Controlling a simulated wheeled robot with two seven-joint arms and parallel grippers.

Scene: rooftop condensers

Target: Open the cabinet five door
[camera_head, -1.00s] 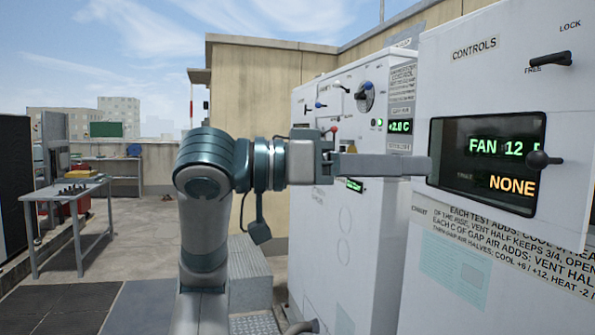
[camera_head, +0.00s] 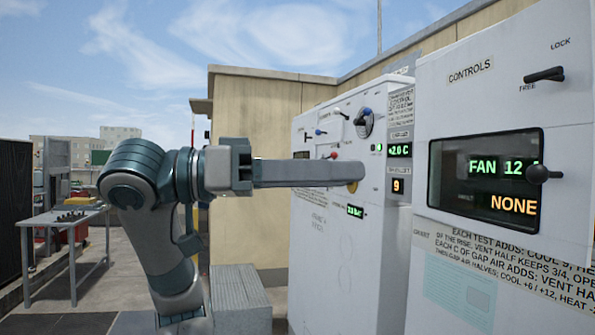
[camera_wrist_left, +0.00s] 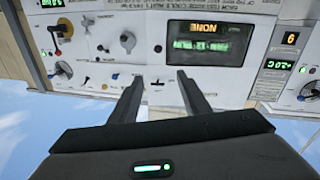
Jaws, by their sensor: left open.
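A white cabinet labelled CONTROLS (camera_head: 470,75) fills the right of the head view, with a dark display window (camera_head: 455,180), a black knob (camera_head: 543,173) and a LOCK/FREE handle (camera_head: 544,75). Farther back, another white cabinet (camera_head: 345,260) has a dial (camera_head: 364,122) and an orange 9 display (camera_head: 397,186). I cannot read which is cabinet five. My left gripper (camera_head: 357,172) points right across the farther cabinet's face; contact is unclear. In the left wrist view its two fingers (camera_wrist_left: 158,78) are apart and empty, facing an upside-down panel with a NONE display (camera_wrist_left: 208,42). My right gripper is not visible.
A grey metal table (camera_head: 62,220) with small items stands at the left, beside a dark cabinet (camera_head: 15,210). A grey stepped block (camera_head: 240,298) stands low before the white cabinets. A beige wall (camera_head: 260,110) lies behind.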

